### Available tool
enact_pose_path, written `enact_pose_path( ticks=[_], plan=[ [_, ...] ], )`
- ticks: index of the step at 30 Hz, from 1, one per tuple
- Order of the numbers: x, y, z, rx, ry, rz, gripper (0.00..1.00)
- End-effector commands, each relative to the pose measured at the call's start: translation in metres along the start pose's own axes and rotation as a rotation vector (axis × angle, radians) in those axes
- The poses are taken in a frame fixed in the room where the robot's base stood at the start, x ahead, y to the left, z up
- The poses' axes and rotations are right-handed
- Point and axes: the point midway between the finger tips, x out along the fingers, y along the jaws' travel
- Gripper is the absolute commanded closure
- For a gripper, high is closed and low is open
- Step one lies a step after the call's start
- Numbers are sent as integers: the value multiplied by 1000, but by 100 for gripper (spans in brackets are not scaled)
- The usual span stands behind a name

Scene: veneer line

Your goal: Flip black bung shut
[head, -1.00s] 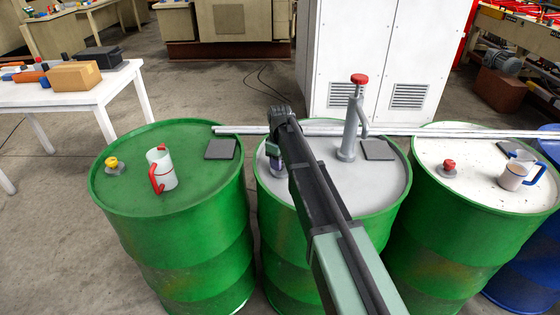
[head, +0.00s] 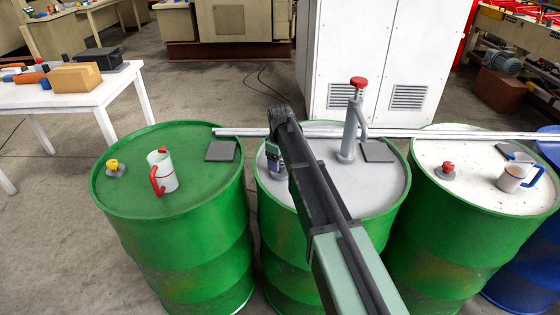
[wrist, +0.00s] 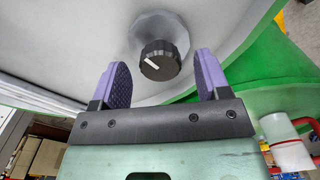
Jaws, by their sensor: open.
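The black bung (wrist: 160,60) sits on a pale grey flange on the grey-topped middle drum (head: 385,185). It is a ribbed round cap with a white mark across its face. My gripper (wrist: 160,72) is open, with one purple finger to each side of the bung and a visible gap on both sides. Nothing is held. In the head view my arm covers the bung, and only part of my gripper (head: 274,158) shows over the middle drum's left side.
A grey pump (head: 350,130) with a red top stands on the middle drum. The left green drum (head: 130,195) carries a yellow bung and a red-handled jug (head: 162,172). The right drum (head: 470,190) carries a red bung and a blue-handled jug (head: 515,177). Metal bars lie behind.

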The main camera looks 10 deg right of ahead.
Motion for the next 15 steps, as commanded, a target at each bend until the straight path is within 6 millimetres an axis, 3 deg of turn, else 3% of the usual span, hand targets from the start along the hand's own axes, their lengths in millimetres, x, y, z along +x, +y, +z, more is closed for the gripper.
enact_pose_path(
  ticks=[1,9,15],
  plan=[
    [-18,0,0,0,0,0,31],
    [-84,0,0,0,0,0,31],
    [-100,0,0,0,0,0,31]
  ],
)
